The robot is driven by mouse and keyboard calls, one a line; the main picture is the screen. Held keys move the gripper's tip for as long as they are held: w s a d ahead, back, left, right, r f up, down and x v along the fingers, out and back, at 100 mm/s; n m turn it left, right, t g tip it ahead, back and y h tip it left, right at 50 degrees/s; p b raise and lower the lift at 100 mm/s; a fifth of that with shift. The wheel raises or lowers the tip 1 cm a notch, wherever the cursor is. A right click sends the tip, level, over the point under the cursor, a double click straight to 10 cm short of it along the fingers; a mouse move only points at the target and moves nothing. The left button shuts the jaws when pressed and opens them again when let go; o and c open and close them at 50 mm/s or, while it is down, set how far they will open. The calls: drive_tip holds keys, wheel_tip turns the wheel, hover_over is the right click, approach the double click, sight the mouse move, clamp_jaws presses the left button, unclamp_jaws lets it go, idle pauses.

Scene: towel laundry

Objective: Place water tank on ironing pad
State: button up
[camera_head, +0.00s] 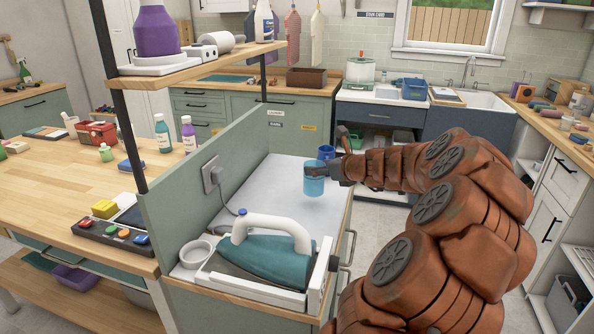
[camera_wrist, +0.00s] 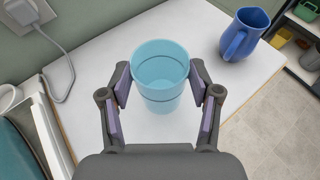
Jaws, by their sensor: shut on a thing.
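The water tank (camera_wrist: 160,70) is a translucent light-blue cup, upright between the fingers of my gripper (camera_wrist: 160,88) in the wrist view. My gripper is shut on it. In the head view the tank (camera_head: 314,186) hangs at the end of my arm, over the white ironing pad (camera_head: 275,182). Whether its base touches the pad is hard to tell; it appears slightly above. The pad also fills much of the wrist view (camera_wrist: 98,75), with bare surface around the tank.
A blue pitcher (camera_wrist: 243,35) stands at the pad's far right edge. A teal iron (camera_head: 265,255) rests on its stand at the near end, beside a small white cup (camera_head: 196,253). A green partition with an outlet (camera_head: 212,173) and cord borders the pad on the left.

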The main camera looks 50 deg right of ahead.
drive_tip(key=shift+p+x, duration=0.55)
drive_tip(key=shift+x, duration=5.35)
drive_tip(key=shift+d, duration=0.15)
drive_tip(key=o, duration=1.3)
drive_tip(key=shift+c, duration=0.2)
drive_tip(key=shift+r, duration=0.1)
drive_tip(key=shift+r, duration=0.1)
drive_tip(key=v, duration=1.2)
drive_tip(key=shift+b, duration=0.35)
